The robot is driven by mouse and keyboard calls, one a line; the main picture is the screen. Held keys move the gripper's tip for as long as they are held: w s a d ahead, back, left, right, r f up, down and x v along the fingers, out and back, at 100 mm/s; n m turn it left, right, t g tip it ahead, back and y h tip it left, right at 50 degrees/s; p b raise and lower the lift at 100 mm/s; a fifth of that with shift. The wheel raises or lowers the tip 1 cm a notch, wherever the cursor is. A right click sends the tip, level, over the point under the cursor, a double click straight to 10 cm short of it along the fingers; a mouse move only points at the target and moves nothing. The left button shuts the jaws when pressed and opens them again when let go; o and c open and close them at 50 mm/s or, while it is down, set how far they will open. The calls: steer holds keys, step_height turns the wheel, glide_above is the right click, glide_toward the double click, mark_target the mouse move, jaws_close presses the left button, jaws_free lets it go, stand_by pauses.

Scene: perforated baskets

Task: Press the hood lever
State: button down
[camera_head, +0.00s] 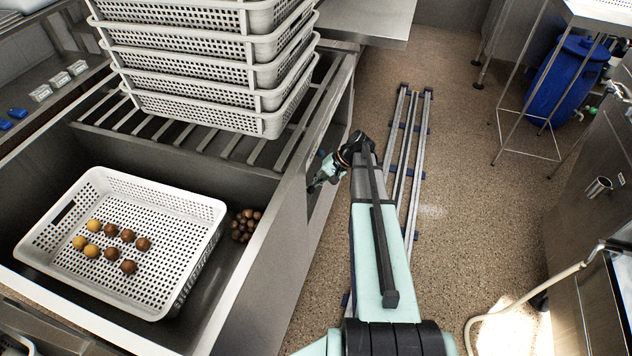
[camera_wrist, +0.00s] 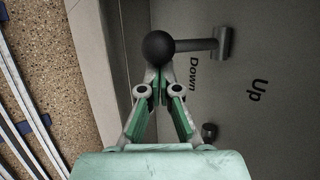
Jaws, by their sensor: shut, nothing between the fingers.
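The hood lever (camera_wrist: 190,46) is a dark rod with a round black knob at its left end and a mount at its right end. It is on a grey metal panel marked "Up" and "Down" in the wrist view. My gripper (camera_wrist: 158,80) is shut and empty, with its fingertips right at the knob and partly behind it in the picture; I cannot tell if they touch. In the head view, my gripper (camera_head: 318,184) is at the side of the metal sink unit, and the lever cannot be made out there.
A second small dark knob (camera_wrist: 209,131) sits on the panel. A white perforated basket (camera_head: 205,212) with brown and yellow balls is in the sink (camera_head: 262,262). Stacked baskets (camera_head: 215,45) stand behind. Floor rails (camera_head: 408,150) run right of the unit, with open floor beyond.

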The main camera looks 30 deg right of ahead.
steer(key=shift+r, duration=0.15)
steer(key=shift+r+h+p, duration=0.15)
steer(key=shift+h+p, duration=0.15)
steer(key=shift+p, duration=0.15)
steer(key=shift+r+g+h+p, duration=0.5)
steer(key=shift+g+p, duration=0.2)
steer(key=shift+p, duration=0.1)
steer(key=shift+r+m+p, duration=0.3)
steer(key=shift+r+p, duration=0.7)
steer(key=shift+r, duration=0.2)
steer(key=shift+a+r, duration=0.1)
steer(key=shift+r, duration=0.2)
steer(key=shift+r+p, duration=0.65)
